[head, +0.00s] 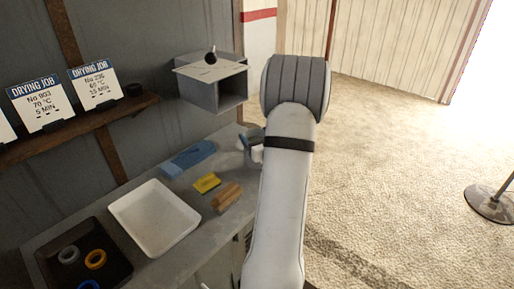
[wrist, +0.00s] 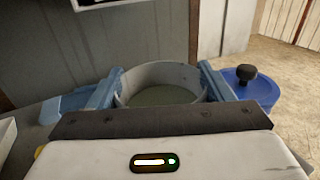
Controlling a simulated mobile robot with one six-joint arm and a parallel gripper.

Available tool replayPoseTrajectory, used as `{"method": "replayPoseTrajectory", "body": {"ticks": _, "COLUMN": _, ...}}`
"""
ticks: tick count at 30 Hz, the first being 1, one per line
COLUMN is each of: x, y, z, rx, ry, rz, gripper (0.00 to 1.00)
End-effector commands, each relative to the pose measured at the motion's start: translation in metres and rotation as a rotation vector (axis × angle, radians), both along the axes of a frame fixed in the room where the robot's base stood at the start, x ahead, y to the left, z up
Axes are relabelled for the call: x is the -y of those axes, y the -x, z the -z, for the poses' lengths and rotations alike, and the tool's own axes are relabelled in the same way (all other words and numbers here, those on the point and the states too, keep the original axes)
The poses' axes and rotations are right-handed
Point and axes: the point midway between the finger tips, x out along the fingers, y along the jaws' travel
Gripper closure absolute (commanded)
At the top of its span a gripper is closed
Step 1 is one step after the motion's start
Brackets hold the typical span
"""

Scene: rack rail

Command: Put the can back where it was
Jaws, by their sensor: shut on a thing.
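The can (wrist: 160,73) is a pale grey, round, open-topped cylinder, seen from above in the wrist view with a dull grey-green inside. My gripper (wrist: 160,88) has its blue fingers on the left and right sides of the can and is shut on it. The can looks upright. Its lower part is hidden behind my gripper's body. In the head view my arm covers most of the gripper, at the far right end of the bench (head: 212,222). Whether the can touches the bench cannot be told.
A blue container with a black knob (wrist: 247,78) stands close right of the right finger. On the bench are a blue item (head: 188,158), a yellow sponge (head: 207,182), a brown block (head: 227,197), a white tray (head: 126,212) and a dark tray (head: 112,240). A grey wall box (head: 232,92) hangs above.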

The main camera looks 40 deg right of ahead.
Motion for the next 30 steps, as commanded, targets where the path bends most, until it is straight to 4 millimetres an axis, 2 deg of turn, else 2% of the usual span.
{"method": "replayPoseTrajectory", "body": {"ticks": 12, "x": 0.001, "y": 0.000, "z": 0.040, "rx": 0.003, "ry": 0.001, "rz": 0.001, "gripper": 0.97}}
{"method": "replayPoseTrajectory", "body": {"ticks": 25, "x": 0.001, "y": 0.001, "z": 0.047, "rx": 0.004, "ry": 0.003, "rz": 0.002, "gripper": 0.97}}
{"method": "replayPoseTrajectory", "body": {"ticks": 26, "x": 0.001, "y": 0.001, "z": 0.048, "rx": 0.002, "ry": 0.002, "rz": 0.002, "gripper": 0.26}}
{"method": "replayPoseTrajectory", "body": {"ticks": 30, "x": 0.001, "y": 0.001, "z": 0.047, "rx": 0.002, "ry": 0.002, "rz": 0.002, "gripper": 0.14}}
